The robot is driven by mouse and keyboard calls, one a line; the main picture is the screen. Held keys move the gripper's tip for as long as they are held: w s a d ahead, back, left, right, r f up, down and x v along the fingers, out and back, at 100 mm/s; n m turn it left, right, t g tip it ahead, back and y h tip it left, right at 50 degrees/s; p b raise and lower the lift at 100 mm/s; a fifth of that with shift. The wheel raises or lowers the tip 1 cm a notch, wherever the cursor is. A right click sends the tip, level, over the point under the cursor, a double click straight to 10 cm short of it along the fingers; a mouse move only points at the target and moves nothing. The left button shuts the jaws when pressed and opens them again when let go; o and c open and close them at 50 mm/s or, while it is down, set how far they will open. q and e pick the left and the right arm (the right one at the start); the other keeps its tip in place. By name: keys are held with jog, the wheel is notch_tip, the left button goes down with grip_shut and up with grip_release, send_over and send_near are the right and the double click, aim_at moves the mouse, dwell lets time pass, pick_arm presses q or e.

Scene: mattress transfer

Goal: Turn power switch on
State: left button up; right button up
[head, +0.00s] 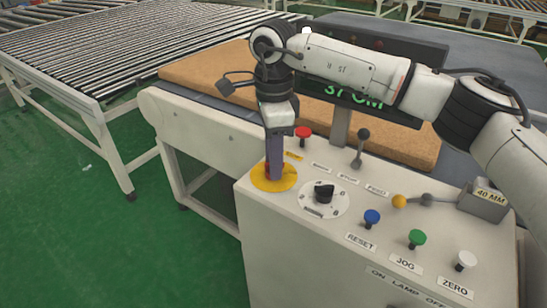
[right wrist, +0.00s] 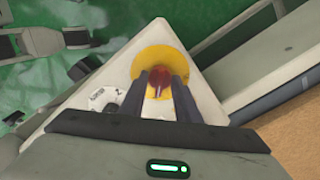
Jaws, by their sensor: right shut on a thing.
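The power switch is a red knob on a round yellow plate (head: 260,182), at the left end of the white control panel (head: 330,225). In the right wrist view the red knob (right wrist: 158,80) stands between the two dark fingers, in front of the yellow plate (right wrist: 150,57). My right gripper (head: 274,172) points down at the switch and is shut on the red knob. In the head view its fingers hide most of the knob. My left gripper is not seen in the head view.
Close right of the switch is a black selector dial (head: 323,194). A red button (head: 303,133) and black lever (head: 361,147) stand behind. Blue (head: 371,217), green (head: 417,237) and white (head: 465,260) buttons line the front. A brown mattress (head: 205,72) lies behind the panel.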

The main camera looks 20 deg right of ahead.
jog(key=shift+w+r, duration=0.1)
jog(key=o, duration=1)
jog(key=shift+o, duration=0.2)
notch_tip(320, 180, up, 10)
jog(key=shift+r, duration=0.15)
